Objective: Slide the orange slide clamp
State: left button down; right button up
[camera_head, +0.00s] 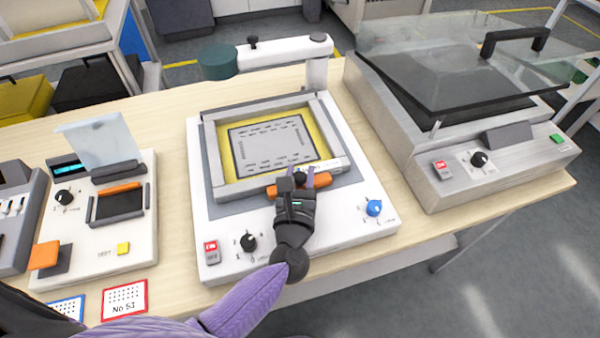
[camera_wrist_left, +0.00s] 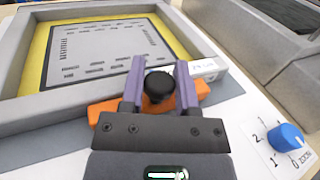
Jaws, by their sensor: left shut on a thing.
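The orange slide clamp (camera_head: 321,181) is a bar with a black knob (camera_head: 299,178) on top, at the front edge of the frame on the white middle machine. The clamp (camera_wrist_left: 101,110) and its knob (camera_wrist_left: 158,86) also show in the left wrist view. My left gripper (camera_head: 298,173) reaches in from the front. Its two purple fingers (camera_wrist_left: 159,82) stand on either side of the knob, shut on it. The gripper hides part of the bar. A board (camera_head: 272,143) lies inside the yellow-lined frame behind it. My right gripper is not in view.
A blue knob (camera_head: 374,208), a black knob (camera_head: 248,242) and a red switch (camera_head: 211,251) sit on the machine's front. A green-headed arm (camera_head: 219,61) overhangs its back. A glass-lidded machine (camera_head: 470,170) stands right, a smaller tester (camera_head: 140,228) left.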

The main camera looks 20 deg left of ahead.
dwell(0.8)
pick_arm(q)
jog(key=shift+s+d+f, duration=0.1)
jog(key=shift+s+d, duration=0.5)
jog(key=shift+s, duration=0.2)
jog(key=shift+s+d, duration=0.55)
jog(key=shift+s, duration=0.25)
jog(key=c, duration=0.7)
grip_release()
jog(key=shift+c, duration=0.2)
jog(key=o, duration=0.4)
jog(key=shift+s+d, duration=0.1)
jog(key=shift+s, duration=0.05)
notch_tip(320, 180, up, 10)
jog(key=p, duration=0.5)
